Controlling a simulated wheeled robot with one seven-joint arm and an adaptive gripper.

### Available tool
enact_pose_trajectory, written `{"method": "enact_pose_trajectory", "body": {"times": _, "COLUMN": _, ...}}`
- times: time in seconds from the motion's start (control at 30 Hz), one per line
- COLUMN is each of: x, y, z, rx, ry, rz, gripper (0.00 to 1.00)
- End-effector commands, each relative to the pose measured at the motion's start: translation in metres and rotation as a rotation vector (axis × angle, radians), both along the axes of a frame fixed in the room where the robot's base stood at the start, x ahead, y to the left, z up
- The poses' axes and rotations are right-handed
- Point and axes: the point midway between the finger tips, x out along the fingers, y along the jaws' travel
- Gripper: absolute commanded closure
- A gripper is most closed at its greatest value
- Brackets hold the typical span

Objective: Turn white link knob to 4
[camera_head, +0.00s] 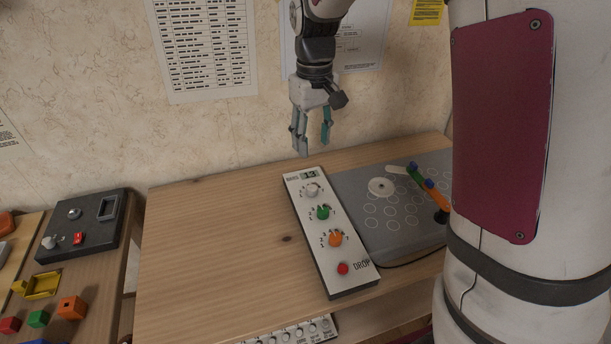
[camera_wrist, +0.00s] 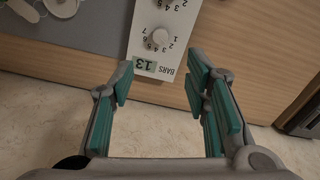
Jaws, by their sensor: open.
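The white knob (camera_head: 312,191) is at the top of a white control panel (camera_head: 357,281) on the wooden table. It also shows in the wrist view (camera_wrist: 159,38), with numbers printed around it. Below it on the panel are a green knob (camera_head: 323,212), an orange knob (camera_head: 335,238) and a red button (camera_head: 343,268) beside the word DROP. A small display (camera_head: 309,175) above the white knob reads 13. My gripper (camera_head: 313,150) is open and empty, above and behind the panel's top end. In the wrist view its fingers (camera_wrist: 168,85) stand apart on either side of the panel's end.
The wooden table (camera_head: 215,235) is clear to the left. A dark box (camera_head: 88,232) and coloured blocks (camera_head: 72,307) are on the far left.

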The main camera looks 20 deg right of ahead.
Motion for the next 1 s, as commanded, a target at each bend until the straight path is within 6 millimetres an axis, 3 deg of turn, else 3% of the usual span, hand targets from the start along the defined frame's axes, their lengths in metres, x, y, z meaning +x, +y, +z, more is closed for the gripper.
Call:
{"method": "enact_pose_trajectory", "body": {"times": 0.6, "x": -0.001, "y": 0.0, "z": -0.107, "rx": -0.001, "ry": 0.004, "rz": -0.001, "gripper": 0.57}}
{"method": "enact_pose_trajectory", "body": {"times": 0.8, "x": -0.001, "y": 0.0, "z": -0.128, "rx": 0.0, "ry": 0.002, "rz": 0.0, "gripper": 0.57}}
{"method": "enact_pose_trajectory", "body": {"times": 1.0, "x": -0.001, "y": 0.0, "z": -0.134, "rx": 0.0, "ry": 0.001, "rz": -0.001, "gripper": 0.57}}
